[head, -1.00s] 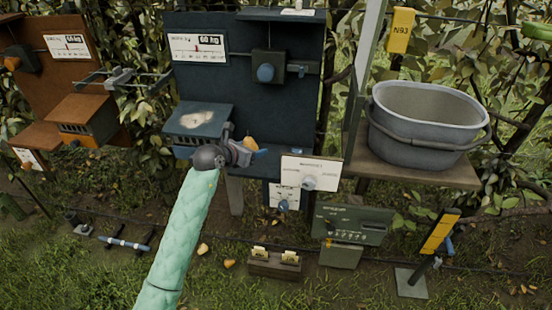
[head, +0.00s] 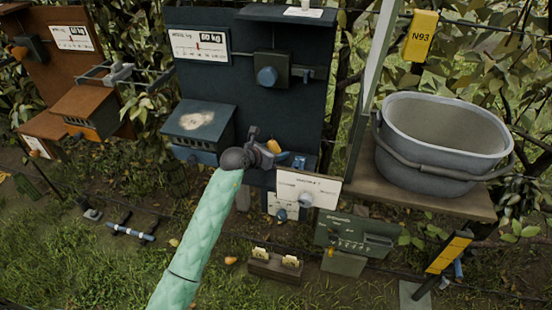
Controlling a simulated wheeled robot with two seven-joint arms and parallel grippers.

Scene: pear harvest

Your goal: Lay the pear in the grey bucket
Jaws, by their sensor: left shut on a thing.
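The grey bucket (head: 440,171) stands upright on a wooden shelf at the right; the part of its inside that shows looks empty. My left gripper (head: 271,149) is in front of the dark blue board, well to the left of the bucket and apart from it. It is shut on the pear (head: 274,146), a small yellow-orange fruit partly hidden by the jaws. My left arm in its pale green sleeve reaches up from the bottom. My right gripper is not in view.
The wooden shelf (head: 400,194) carries the bucket. A post and a yellow N93 tag (head: 422,36) stand behind it. A white panel (head: 308,188) with a knob is just right of and below my gripper. The dark blue board (head: 240,75) with a dial is behind it.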

